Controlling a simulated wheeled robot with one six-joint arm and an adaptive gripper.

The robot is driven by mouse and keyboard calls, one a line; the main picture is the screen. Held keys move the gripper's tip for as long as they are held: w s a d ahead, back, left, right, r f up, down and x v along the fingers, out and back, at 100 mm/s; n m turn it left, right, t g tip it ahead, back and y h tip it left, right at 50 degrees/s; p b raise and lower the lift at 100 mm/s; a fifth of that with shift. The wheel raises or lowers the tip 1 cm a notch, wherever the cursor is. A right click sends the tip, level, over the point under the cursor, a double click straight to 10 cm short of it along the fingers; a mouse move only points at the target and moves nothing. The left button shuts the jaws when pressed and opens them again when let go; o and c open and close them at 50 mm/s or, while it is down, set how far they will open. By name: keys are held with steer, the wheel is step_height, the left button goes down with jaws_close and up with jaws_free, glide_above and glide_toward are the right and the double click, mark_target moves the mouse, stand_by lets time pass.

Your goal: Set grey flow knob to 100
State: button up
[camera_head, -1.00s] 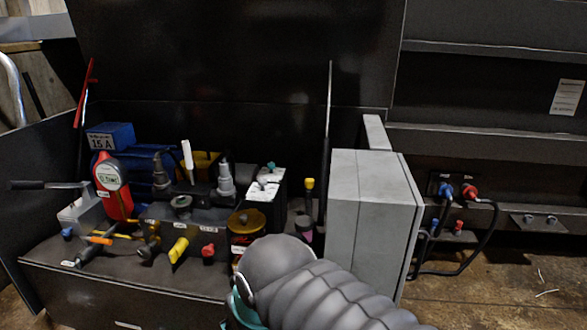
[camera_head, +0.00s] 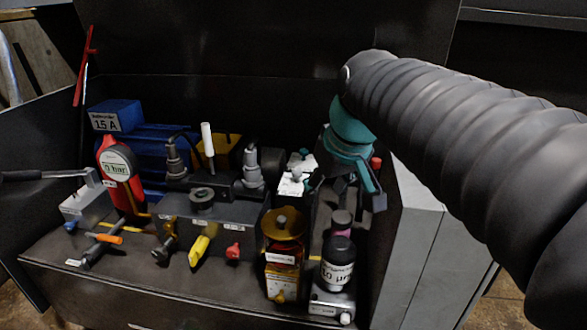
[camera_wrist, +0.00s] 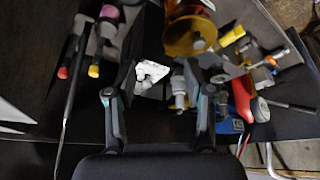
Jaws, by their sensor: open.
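A dark grey round knob (camera_head: 202,196) sits on top of the black valve block (camera_head: 225,214), left of centre in the head view. Its scale is too small to read. A smaller grey knob (camera_head: 281,220) stands on the gold disc (camera_head: 284,226) to the right. No readable label tells which one is the flow knob. My gripper (camera_head: 368,200) is open and empty, above and right of both knobs, pointing down. In the wrist view its two fingers (camera_wrist: 158,94) are spread, with a white part (camera_wrist: 150,73) seen between and beyond them.
A red gauge (camera_head: 116,172), a yellow handle (camera_head: 200,249) and a small red knob (camera_head: 233,251) crowd the left side. A dark labelled bottle (camera_head: 338,262) stands below my gripper. A grey cabinet (camera_head: 412,235) is at the right, partly hidden behind my arm.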

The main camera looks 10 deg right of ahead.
mark_target(298, 171)
steer(key=w+d+r+n+g+y+b, duration=0.1)
steer(key=w+r+n, duration=0.1)
steer(key=w, duration=0.6)
steer(key=w+d+r+n+b, duration=0.1)
steer(key=w+d+r+n, duration=0.1)
steer(key=w, duration=0.6)
steer(key=x, duration=0.4)
steer(key=b+x, duration=0.1)
steer(key=x, duration=0.4)
steer(key=b+x, duration=0.1)
steer(key=x, duration=0.3)
steer(key=shift+w+a, duration=0.25)
steer(key=shift+a, duration=0.15)
jaws_close()
